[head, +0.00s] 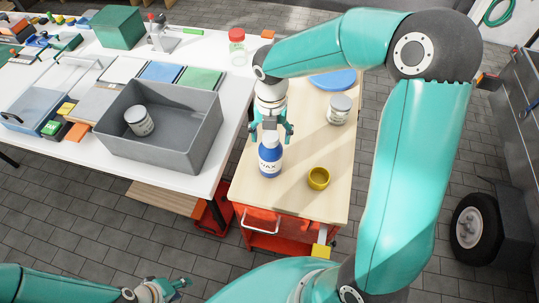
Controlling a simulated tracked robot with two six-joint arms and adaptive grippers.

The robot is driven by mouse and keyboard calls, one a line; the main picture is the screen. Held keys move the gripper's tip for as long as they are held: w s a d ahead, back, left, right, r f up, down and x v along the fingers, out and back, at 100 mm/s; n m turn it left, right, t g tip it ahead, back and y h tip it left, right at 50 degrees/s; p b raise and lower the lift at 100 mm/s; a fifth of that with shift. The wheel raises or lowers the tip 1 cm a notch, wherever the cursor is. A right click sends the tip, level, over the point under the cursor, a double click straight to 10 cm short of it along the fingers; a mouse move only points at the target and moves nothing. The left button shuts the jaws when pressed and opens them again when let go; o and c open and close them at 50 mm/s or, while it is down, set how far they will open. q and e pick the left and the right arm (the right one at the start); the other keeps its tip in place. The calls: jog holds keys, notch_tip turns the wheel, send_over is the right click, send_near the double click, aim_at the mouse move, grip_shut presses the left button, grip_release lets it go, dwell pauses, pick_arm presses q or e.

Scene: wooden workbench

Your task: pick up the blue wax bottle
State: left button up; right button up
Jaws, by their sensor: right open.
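The blue wax bottle (270,160) stands upright on the light wooden top of the red cart (305,200). It has a white label reading WAX, and its top is partly hidden by my gripper. My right gripper (270,132) points down over the bottle from behind, its fingers open on either side of the bottle's top. I cannot tell whether the fingers touch it. My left gripper (178,287) is low in the view at the left, over the floor and away from the bottle; its opening is too small to judge.
A lidded jar (339,109) and a blue round item (333,80) are farther back on the cart. A grey bin (185,148) holding a jar (139,121) sits on the white table (215,60) to the left.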

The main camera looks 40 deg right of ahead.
jog(key=shift+f, duration=0.4)
jog(key=shift+c, duration=0.3)
grip_shut()
